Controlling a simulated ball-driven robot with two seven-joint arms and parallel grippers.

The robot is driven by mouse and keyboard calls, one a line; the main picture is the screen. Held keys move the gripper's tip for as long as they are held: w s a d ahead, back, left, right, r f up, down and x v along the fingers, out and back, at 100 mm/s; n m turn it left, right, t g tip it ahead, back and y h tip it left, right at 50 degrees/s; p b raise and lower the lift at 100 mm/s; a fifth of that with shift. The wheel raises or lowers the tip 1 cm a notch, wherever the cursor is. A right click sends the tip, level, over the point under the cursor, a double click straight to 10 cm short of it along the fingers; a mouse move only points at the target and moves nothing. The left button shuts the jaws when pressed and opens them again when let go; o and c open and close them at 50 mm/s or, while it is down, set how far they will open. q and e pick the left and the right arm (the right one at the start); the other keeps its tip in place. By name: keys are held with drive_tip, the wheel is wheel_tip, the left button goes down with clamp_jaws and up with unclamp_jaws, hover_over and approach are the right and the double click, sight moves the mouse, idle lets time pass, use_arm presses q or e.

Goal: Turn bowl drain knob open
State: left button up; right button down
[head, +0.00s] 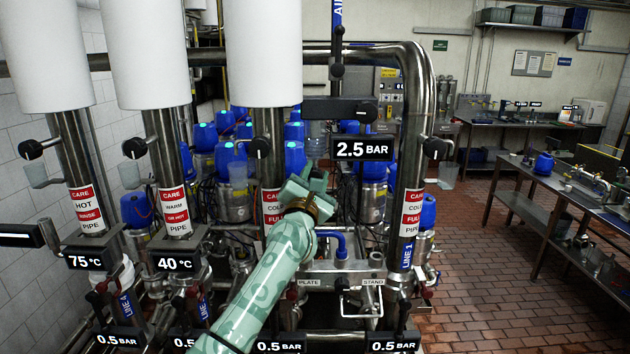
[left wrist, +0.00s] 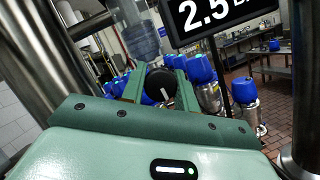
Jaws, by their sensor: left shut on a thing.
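My left gripper (head: 312,180) reaches up from the bottom of the head view to the pipework in the middle, left of the 2.5 BAR display (head: 362,148). In the left wrist view its two green fingers (left wrist: 160,88) are closed around a round black knob (left wrist: 158,82) with a white mark line. The line stands slightly tilted. In the head view this knob is hidden behind the gripper. No label naming it as the bowl drain knob is readable. My right gripper is not in view.
Steel pipes (head: 408,130) stand around the gripper, with other black knobs (head: 435,148) on them. Blue-topped vessels (head: 295,157) crowd behind. A steel workbench (head: 560,200) stands at the right. The brick floor (head: 490,290) between is clear.

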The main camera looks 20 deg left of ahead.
use_arm(q)
drive_tip(key=n+y+b, duration=0.3)
drive_tip(key=n+b, duration=0.3)
drive_tip(key=n+g+y+b, duration=0.1)
drive_tip(key=n+y+b, duration=0.2)
drive_tip(key=n+b, duration=0.3)
drive_tip(key=n+g+y+b, duration=0.1)
drive_tip(key=n+y+b, duration=0.2)
drive_tip(key=n+b, duration=0.3)
drive_tip(key=shift+f+n+b, duration=0.3)
drive_tip(key=shift+n+b, duration=0.1)
drive_tip(key=shift+b, duration=0.6)
drive_tip(key=n+g+b, duration=0.1)
drive_tip(key=n+b, duration=0.1)
drive_tip(key=n, duration=0.1)
drive_tip(key=shift+r+y, duration=0.2)
drive_tip(key=shift+y, duration=0.2)
drive_tip(key=shift+r+n+g+y+b, duration=0.1)
drive_tip(key=shift+n+g+y+b, duration=0.2)
drive_tip(key=shift+n+g+b, duration=0.55)
use_arm(e)
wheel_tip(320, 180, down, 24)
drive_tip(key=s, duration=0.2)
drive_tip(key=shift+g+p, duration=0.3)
drive_tip(key=shift+p, duration=0.05)
use_arm(q)
drive_tip(key=shift+n, duration=0.45)
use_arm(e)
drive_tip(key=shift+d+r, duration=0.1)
